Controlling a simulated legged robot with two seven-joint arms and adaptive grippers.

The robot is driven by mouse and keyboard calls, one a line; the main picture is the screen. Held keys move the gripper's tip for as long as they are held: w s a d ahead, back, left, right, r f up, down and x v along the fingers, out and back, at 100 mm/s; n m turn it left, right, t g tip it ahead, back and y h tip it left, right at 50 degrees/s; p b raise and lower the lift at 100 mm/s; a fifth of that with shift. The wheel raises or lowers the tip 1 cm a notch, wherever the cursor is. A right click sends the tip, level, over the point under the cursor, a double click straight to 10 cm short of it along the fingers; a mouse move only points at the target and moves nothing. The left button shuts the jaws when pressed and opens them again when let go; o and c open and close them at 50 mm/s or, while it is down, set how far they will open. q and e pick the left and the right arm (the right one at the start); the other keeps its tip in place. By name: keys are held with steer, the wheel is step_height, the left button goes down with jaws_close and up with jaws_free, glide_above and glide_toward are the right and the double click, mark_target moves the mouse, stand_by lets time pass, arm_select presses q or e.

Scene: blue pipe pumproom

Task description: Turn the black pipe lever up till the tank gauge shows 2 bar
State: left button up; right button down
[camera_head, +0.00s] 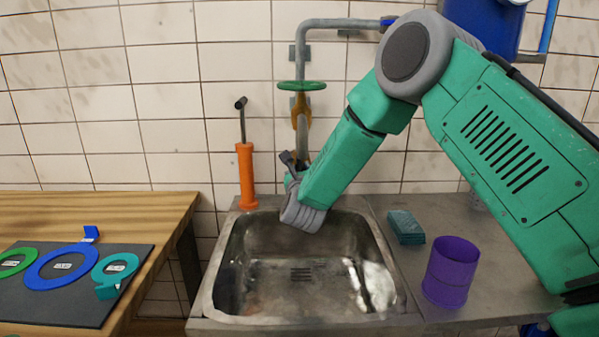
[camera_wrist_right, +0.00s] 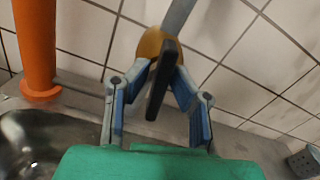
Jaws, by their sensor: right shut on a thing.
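The black pipe lever (camera_wrist_right: 161,82) stands between the two blue-padded fingers of my right gripper (camera_wrist_right: 160,88) in the right wrist view. The gripper is shut on it. The brass-coloured valve body (camera_wrist_right: 150,45) is just behind the lever, on a grey pipe. In the head view my right gripper (camera_head: 295,168) is at the lower end of the pipe, behind the sink, and the lever's dark end (camera_head: 287,158) shows beside it. A blue tank (camera_head: 482,25) is cut off at the top right. No gauge reading can be made out. My left gripper is out of view.
A green handwheel (camera_head: 302,86) sits on the grey pipe (camera_head: 301,60) above. A purple cup (camera_head: 450,272) and a teal sponge (camera_head: 406,228) are on the right. Coloured rings lie on a black mat (camera_head: 60,308).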

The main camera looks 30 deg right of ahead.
steer(key=shift+a+n, duration=0.1)
steer(key=shift+n, duration=0.4)
steer(key=shift+n+b, duration=0.3)
steer(key=shift+b, duration=0.05)
steer(key=shift+a+r+n, duration=0.1)
steer(key=shift+n, duration=0.9)
steer(key=shift+a, duration=0.1)
steer(key=c, duration=1.6)
jaws_free()
steer(key=shift+a, duration=0.1)
